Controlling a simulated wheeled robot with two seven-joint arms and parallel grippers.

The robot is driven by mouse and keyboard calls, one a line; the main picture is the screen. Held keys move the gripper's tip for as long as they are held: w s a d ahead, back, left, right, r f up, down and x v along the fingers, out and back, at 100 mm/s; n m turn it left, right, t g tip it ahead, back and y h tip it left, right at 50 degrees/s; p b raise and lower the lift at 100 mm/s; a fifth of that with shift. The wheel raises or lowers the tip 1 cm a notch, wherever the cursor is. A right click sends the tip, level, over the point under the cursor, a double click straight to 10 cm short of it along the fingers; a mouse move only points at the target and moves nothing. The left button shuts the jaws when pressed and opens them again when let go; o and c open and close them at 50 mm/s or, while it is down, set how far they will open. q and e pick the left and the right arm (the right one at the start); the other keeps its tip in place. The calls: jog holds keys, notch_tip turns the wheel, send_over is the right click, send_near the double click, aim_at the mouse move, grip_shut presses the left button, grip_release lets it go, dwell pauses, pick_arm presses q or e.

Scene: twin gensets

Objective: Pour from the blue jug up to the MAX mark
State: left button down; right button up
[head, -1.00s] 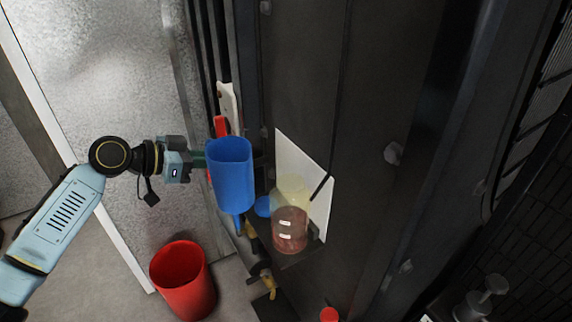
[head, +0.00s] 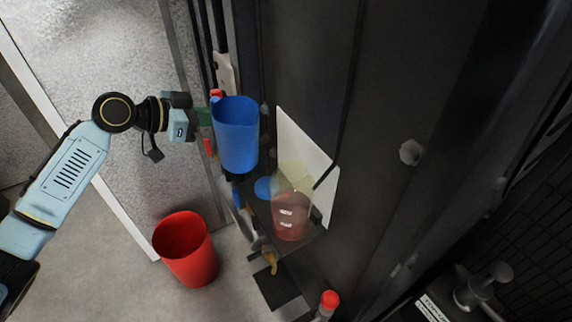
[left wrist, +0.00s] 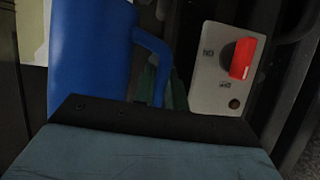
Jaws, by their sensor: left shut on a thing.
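The blue jug (head: 236,135) is held up by my left gripper (head: 204,116), which is shut on its handle side. The jug looks close to upright, and its inside is not clear to me. In the left wrist view the jug (left wrist: 88,60) and its handle (left wrist: 155,62) show close up, with the fingertips mostly hidden. A translucent container (head: 292,185) with reddish liquid in its lower part and white marks stands on a dark shelf, to the right of and below the jug. The jug and container appear apart. I cannot read a MAX mark. My right gripper is not in view.
A red bucket (head: 186,250) stands on the floor below. A blue round cap (head: 264,187) lies beside the container. A white panel (head: 318,165) is behind it. A red rotary switch (left wrist: 242,58) sits on a pale plate. A red-topped item (head: 330,300) is at the bottom.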

aim_at(214, 106)
pick_arm(q)
jog(key=r, duration=0.1)
jog(key=r+p, duration=0.1)
jog(key=r+m+p, duration=0.1)
jog(key=shift+s+d+t+y, duration=0.3)
jog(key=shift+s+d, duration=0.05)
jog(key=shift+s, duration=0.05)
jog(key=shift+s+d+r+m+y+p, duration=0.15)
jog(key=shift+r+m+y+p, duration=0.15)
jog(key=shift+r+p, duration=0.15)
jog(key=r, duration=0.1)
jog(key=s+d+r+m+t+p, duration=0.1)
jog(key=s+d+r+m+y, duration=0.1)
jog(key=shift+r+p, duration=0.35)
jog(key=shift+p, duration=0.05)
jog(key=shift+s+d+r+m+t+y, duration=0.25)
jog(key=shift+r+m+t, duration=0.1)
jog(key=shift+r, duration=0.3)
jog(key=shift+s+d+r+m+t+y, duration=0.2)
jog(key=shift+d+r+m+t, duration=0.15)
jog(key=shift+r, duration=0.35)
jog(key=shift+s+d+r+m+t+y, duration=0.15)
jog(key=shift+s+d+r+m+t, duration=0.2)
jog(key=shift+r, duration=0.3)
jog(key=shift+s+r+m, duration=0.1)
jog(key=shift+r+m, duration=0.25)
jog(key=shift+r, duration=0.25)
